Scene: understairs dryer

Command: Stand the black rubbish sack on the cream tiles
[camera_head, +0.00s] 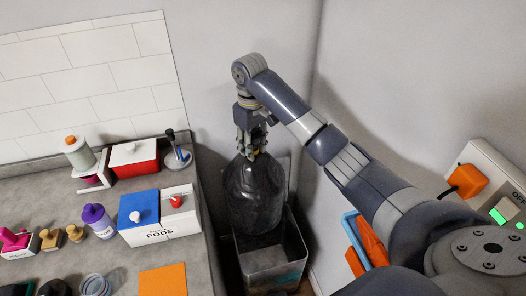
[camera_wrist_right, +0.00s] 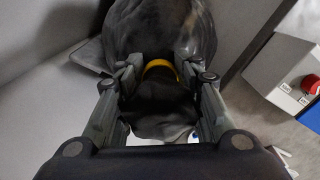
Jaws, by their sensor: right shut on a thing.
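The black rubbish sack (camera_head: 254,196) hangs upright below my right gripper (camera_head: 251,150) in the head view. My right gripper is shut on the sack's gathered neck, which has a yellow band (camera_wrist_right: 160,68) in the right wrist view. The sack's lower end is at the open mouth of a grey metal bin (camera_head: 270,262); its bottom is hidden, and I cannot tell how far inside it reaches. The sack's body (camera_wrist_right: 165,28) also shows in the right wrist view. Cream tiles are not seen on the floor; pale tiles (camera_head: 85,75) cover the wall at left. My left gripper is not in view.
A grey counter (camera_head: 215,262) at left holds a pods box (camera_head: 160,228), a red container (camera_head: 134,160), a purple-capped bottle (camera_head: 98,220) and an orange cloth (camera_head: 163,279). At right are a switch panel (camera_head: 487,165) and an orange item (camera_head: 372,243). Walls enclose the bin closely.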

